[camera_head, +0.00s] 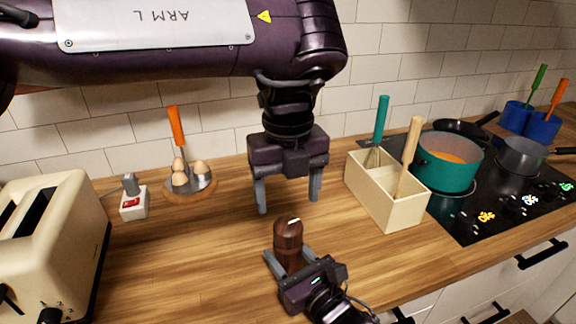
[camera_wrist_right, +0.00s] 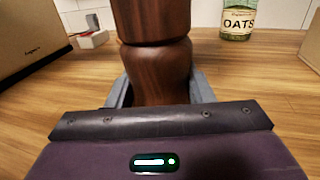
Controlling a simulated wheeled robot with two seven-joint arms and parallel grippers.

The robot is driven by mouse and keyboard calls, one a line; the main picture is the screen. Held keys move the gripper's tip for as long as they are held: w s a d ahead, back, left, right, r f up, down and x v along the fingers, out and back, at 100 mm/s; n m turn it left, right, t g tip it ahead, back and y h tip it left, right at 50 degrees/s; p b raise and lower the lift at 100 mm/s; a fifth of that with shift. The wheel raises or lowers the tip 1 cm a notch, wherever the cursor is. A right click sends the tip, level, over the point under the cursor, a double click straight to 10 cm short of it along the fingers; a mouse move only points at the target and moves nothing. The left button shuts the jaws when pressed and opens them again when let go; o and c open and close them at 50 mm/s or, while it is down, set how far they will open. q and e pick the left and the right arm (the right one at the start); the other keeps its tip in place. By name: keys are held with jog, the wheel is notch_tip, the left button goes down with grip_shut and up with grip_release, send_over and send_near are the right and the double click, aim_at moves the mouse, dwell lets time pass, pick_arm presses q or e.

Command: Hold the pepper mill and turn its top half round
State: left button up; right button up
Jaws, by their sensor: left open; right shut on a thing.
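The pepper mill (camera_head: 288,238) is dark brown wood and stands upright on the wooden counter, with a small pale mark on its top. My right gripper (camera_head: 287,262) is shut on the mill's lower half from the front. In the right wrist view the mill (camera_wrist_right: 153,70) rises between the fingers, with a groove between its lower and top halves; its top is cut off by the frame. My left gripper (camera_head: 289,205) points down, open and empty, above and behind the mill. Its fingers are apart from the mill.
A cream toaster (camera_head: 45,240) stands at the left. An egg holder (camera_head: 190,185) and a white switch box (camera_head: 133,203) are at the back. A wooden utensil box (camera_head: 390,208) stands right of the mill, then a teal pot (camera_head: 447,170) on the hob. The counter around the mill is clear.

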aim_at(288, 223)
pick_arm(q)
jog(key=shift+r, duration=2.35)
pick_arm(e)
jog(key=o, duration=1.5)
jog(key=shift+c, duration=0.2)
